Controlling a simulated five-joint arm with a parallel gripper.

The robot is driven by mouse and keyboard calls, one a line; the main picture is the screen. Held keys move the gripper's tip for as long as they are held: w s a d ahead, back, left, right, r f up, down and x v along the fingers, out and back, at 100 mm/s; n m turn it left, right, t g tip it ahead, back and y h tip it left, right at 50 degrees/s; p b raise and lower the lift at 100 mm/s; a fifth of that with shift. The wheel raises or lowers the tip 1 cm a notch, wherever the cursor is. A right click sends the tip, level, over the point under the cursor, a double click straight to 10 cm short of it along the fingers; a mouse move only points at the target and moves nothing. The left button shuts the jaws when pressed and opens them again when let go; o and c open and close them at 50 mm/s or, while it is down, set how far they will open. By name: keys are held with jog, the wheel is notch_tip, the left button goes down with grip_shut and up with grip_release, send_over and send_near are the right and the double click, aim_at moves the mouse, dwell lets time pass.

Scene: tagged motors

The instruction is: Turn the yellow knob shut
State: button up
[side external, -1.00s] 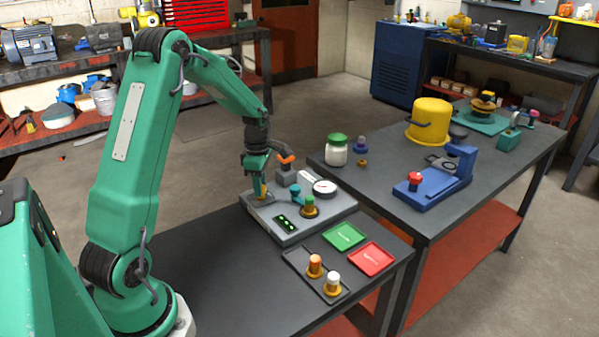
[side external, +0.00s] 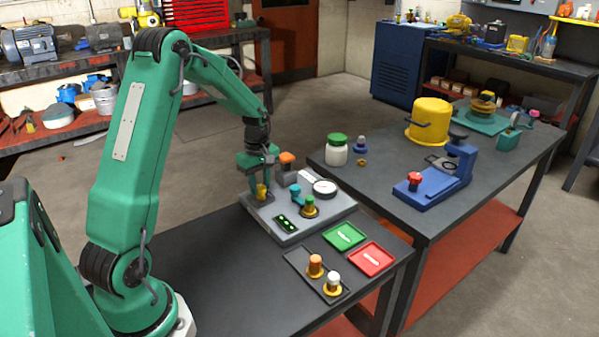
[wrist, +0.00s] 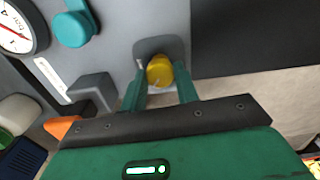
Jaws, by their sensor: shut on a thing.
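The yellow knob (side external: 262,191) stands on the left part of the grey panel (side external: 305,233) on the near table. In the wrist view the knob (wrist: 160,71) shows a round face with a small mark, over a dark grey plate. My green gripper (side external: 259,186) points down at the knob. In the wrist view its two fingers (wrist: 160,84) lie on either side of the knob and are shut on it. The far side of the knob is partly hidden by the fingers in the side view.
A teal knob (side external: 296,192), a gauge (side external: 325,187), an orange-topped part (side external: 287,158) and a green-topped part (side external: 309,203) are close by on the panel. A green tray (side external: 344,236) and a red tray (side external: 371,258) lie in front.

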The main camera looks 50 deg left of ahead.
aim_at(260, 187)
jog(key=m, duration=0.4)
jog(key=shift+m, duration=0.3)
jog(key=m, duration=0.5)
dwell(0.3)
jog(key=o, duration=1)
jog(key=shift+c, duration=0.2)
jog(key=shift+r, duration=0.15)
jog(key=shift+r, duration=3.8)
